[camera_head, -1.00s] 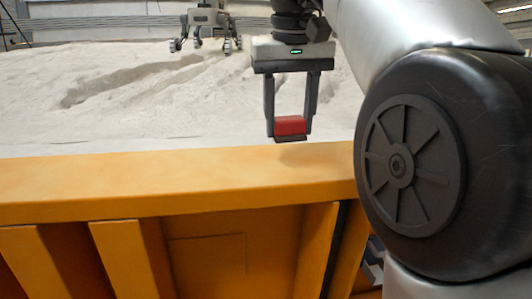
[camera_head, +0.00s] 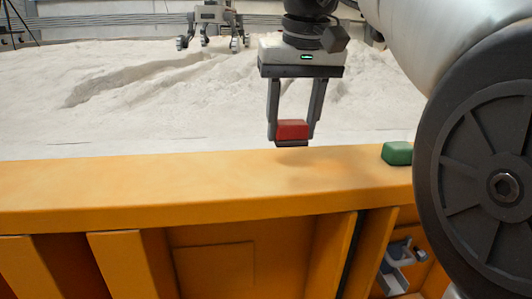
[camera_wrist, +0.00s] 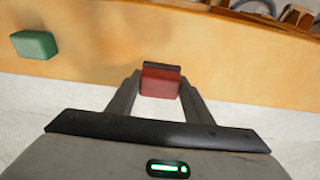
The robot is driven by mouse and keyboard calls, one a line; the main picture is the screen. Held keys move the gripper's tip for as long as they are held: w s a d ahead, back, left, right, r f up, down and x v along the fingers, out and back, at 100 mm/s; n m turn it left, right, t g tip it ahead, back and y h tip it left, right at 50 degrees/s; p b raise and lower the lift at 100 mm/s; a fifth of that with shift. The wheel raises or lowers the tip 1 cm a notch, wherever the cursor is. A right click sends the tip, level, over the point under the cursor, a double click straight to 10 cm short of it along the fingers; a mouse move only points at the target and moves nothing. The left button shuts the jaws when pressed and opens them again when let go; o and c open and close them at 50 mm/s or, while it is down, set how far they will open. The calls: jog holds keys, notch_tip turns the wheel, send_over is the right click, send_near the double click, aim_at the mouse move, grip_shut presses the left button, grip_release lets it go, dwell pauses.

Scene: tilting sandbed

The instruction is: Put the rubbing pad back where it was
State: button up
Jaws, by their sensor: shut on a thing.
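The rubbing pad, a red block with a dark underside (camera_head: 292,130), is between the two fingers of my gripper (camera_head: 293,137), which is shut on it. The pad is above the orange ledge of the sandbed (camera_head: 130,185), with a soft shadow below it. It also shows between the fingertips in the wrist view (camera_wrist: 160,84). A green block (camera_head: 397,153) rests on the ledge to the right of the pad; in the wrist view the green block (camera_wrist: 34,44) is at the upper left. Whether the pad touches the ledge I cannot tell, but it appears raised.
Pale sand (camera_head: 130,120) fills the bed behind the ledge. A small wheeled rover (camera_head: 212,17) stands at the back. Grey items (camera_head: 402,260) sit in an opening under the ledge at right. The ledge left of the pad is clear.

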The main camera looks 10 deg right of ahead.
aim_at(293, 141)
jog(key=shift+f, duration=2.45)
jog(key=shift+f, duration=0.15)
jog(key=o, duration=1.1)
